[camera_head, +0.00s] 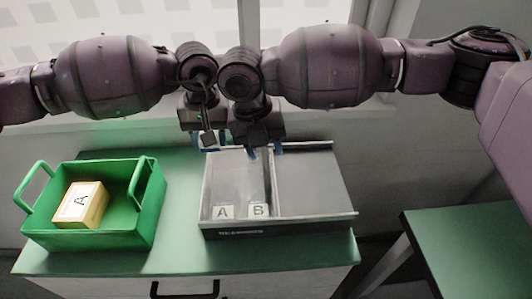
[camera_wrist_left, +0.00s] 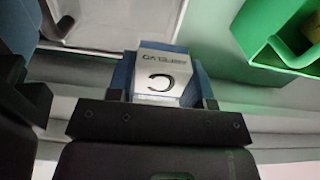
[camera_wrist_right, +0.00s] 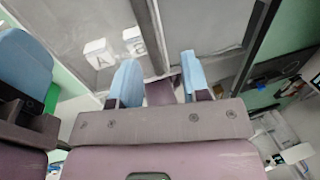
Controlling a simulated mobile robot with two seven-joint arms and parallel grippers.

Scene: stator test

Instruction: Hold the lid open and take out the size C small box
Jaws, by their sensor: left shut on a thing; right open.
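The small box C (camera_wrist_left: 160,72), white with a black C, sits between the blue fingers of my left gripper (camera_wrist_left: 158,85), which is shut on it. In the head view my left gripper (camera_head: 207,143) is above the back left corner of the grey case (camera_head: 280,233). My right gripper (camera_head: 262,150) is open beside it, over the case's back edge; its blue fingers show apart in the right wrist view (camera_wrist_right: 158,80). Small boxes A (camera_head: 223,212) and B (camera_head: 258,210) lie in the case's left part. I cannot tell the lid from the grey panel (camera_head: 312,185) at right.
A green crate (camera_head: 108,238) with handles stands left of the case and holds a yellow box (camera_head: 82,204) labelled A. Both stand on a green-topped table (camera_head: 180,250). Bare tabletop shows between them. Another green surface (camera_head: 470,245) is at the right. A window is behind.

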